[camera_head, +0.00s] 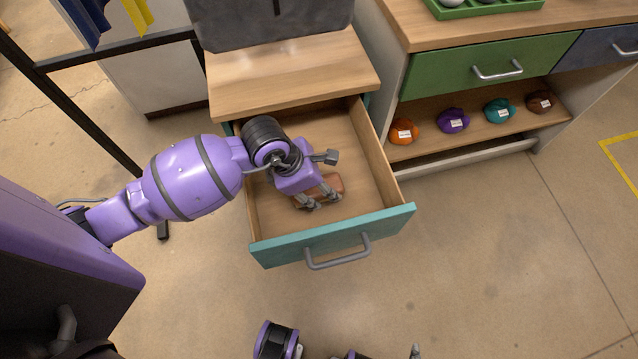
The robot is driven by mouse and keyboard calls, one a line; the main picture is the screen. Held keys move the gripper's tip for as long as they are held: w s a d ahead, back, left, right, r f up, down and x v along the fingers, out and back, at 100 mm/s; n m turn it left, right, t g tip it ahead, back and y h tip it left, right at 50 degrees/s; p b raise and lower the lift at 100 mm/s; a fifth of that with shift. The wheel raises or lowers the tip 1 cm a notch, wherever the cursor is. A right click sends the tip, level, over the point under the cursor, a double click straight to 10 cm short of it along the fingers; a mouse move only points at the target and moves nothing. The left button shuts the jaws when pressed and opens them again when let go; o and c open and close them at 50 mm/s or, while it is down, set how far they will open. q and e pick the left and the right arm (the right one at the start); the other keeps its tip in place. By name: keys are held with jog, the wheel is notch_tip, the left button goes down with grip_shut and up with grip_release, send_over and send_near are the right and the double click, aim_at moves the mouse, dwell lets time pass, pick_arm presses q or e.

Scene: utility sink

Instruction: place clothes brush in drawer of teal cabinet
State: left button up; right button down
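The teal cabinet (300,75) has a light wood top, and its teal-fronted drawer (330,237) is pulled out. The brown clothes brush (333,183) is inside the drawer, near the middle of its floor, partly hidden by my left gripper (321,201). My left gripper reaches down into the drawer with its fingertips at the brush. I cannot tell whether the fingers grip it or only stand beside it. Only cut-off parts of my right arm (275,341) show at the bottom edge, so the state of my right gripper is unclear.
A grey bag-like object (265,35) stands on the cabinet top. To the right is a bench with a green drawer (480,65) and a shelf holding several coloured bundles (453,121). A black metal frame (70,105) stands at the left. The floor before the drawer is clear.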

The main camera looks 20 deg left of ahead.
pick_arm(q)
jog(key=shift+f, duration=0.3)
jog(key=o, duration=1.1)
jog(key=shift+s, duration=0.1)
jog(key=shift+o, duration=0.6)
jog(key=shift+f, duration=0.1)
jog(key=shift+r, duration=0.3)
jog(key=p+v, duration=0.1)
jog(key=v, duration=1.1)
jog(key=shift+r, duration=0.2)
